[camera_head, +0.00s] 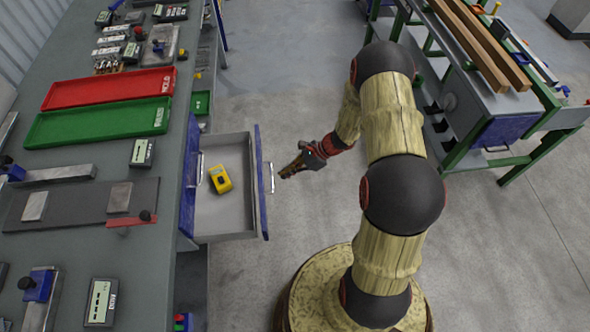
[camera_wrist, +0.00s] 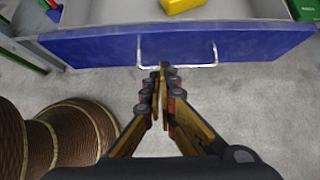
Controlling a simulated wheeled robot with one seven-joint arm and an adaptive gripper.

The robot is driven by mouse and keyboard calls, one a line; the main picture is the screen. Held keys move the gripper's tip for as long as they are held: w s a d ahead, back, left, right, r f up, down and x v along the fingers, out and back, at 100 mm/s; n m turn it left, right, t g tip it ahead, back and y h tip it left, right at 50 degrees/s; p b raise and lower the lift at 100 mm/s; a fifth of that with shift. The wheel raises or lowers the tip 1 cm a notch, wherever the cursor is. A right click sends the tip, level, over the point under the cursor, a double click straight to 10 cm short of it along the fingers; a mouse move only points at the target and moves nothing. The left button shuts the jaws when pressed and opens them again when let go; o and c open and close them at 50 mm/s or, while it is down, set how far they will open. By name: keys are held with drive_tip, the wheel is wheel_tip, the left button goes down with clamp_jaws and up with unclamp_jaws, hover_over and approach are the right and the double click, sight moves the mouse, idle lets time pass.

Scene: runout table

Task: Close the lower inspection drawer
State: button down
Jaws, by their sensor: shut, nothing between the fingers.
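The lower inspection drawer (camera_head: 237,225) stands pulled out from the bench, with a grey inside and a blue front (camera_head: 262,205). Its pale bar handle (camera_head: 271,178) faces my gripper. In the wrist view the blue front (camera_wrist: 95,48) and the handle (camera_wrist: 207,65) lie straight ahead. A yellow device (camera_head: 220,179) lies in the drawer; its edge shows in the wrist view (camera_wrist: 180,5). My gripper (camera_head: 283,175) is shut and empty, just outside the front. In the wrist view its tips (camera_wrist: 163,68) overlap the handle's middle; I cannot tell whether they touch.
Another blue drawer front (camera_head: 188,185) with a handle sits flush at the bench edge, above the open drawer. The bench top (camera_head: 75,260) carries red (camera_head: 110,87) and green (camera_head: 97,122) trays and gauges. A green-framed table (camera_head: 510,125) stands right. Floor between is clear.

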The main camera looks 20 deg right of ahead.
sight(272, 177)
drive_tip(key=shift+w+a+f+b, duration=0.2)
drive_tip(key=shift+w+a, duration=0.05)
drive_tip(key=shift+a, duration=0.6)
drive_tip(key=shift+w+a+f+b, duration=0.2)
drive_tip(key=shift+w+a+f, duration=0.1)
drive_tip(key=shift+a, duration=0.5)
drive_tip(key=shift+w+a+f+b, duration=0.15)
drive_tip(key=shift+w+a+b, duration=0.1)
drive_tip(key=shift+a, duration=0.6)
drive_tip(key=shift+a, duration=0.1)
drive_tip(key=w+a+b, duration=0.1)
drive_tip(key=w+a, duration=0.2)
drive_tip(key=a, duration=0.7)
drive_tip(key=w+a+b, duration=0.1)
drive_tip(key=w+a, duration=0.2)
drive_tip(key=a, duration=0.7)
drive_tip(key=shift+w, duration=0.3)
